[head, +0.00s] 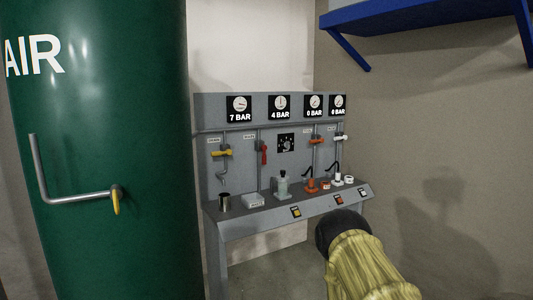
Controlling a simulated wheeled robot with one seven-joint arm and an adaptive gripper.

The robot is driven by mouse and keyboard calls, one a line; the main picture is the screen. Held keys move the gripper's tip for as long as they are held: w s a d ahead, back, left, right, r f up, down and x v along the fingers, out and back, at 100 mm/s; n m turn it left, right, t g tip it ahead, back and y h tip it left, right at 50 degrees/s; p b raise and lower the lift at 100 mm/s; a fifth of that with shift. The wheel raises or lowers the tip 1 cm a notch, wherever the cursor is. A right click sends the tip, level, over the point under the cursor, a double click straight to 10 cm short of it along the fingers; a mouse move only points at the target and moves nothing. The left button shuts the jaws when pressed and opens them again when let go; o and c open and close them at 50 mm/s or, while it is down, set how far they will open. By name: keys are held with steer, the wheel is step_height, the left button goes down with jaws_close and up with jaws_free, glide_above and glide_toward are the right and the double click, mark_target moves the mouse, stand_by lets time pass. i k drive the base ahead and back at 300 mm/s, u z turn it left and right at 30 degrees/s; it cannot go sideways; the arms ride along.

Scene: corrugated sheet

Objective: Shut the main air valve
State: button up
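A grey panel (245,110) stands on a grey bench and carries several lever valves on vertical pipes. The yellow lever (221,153) lies roughly level, and the red lever (264,154) hangs down. The orange lever (317,141) and the white lever (340,138) lie roughly level. Their small labels are too small to read, so I cannot tell which is the main air valve. A green tank (120,100) marked AIR has a pipe (75,197) with another yellow lever (115,201) pointing down. My gripper is not visible.
A yellow ribbed, black-ended form (365,260) blocks the lower right. A blue shelf (430,14) juts overhead.

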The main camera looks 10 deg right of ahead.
mark_target(264, 148)
steer(key=z, duration=0.15)
steer(key=i, duration=1.1)
steer(key=z, duration=0.15)
steer(key=k, duration=0.6)
steer(key=u, duration=0.4)
steer(key=i, duration=1)
steer(key=u, duration=0.1)
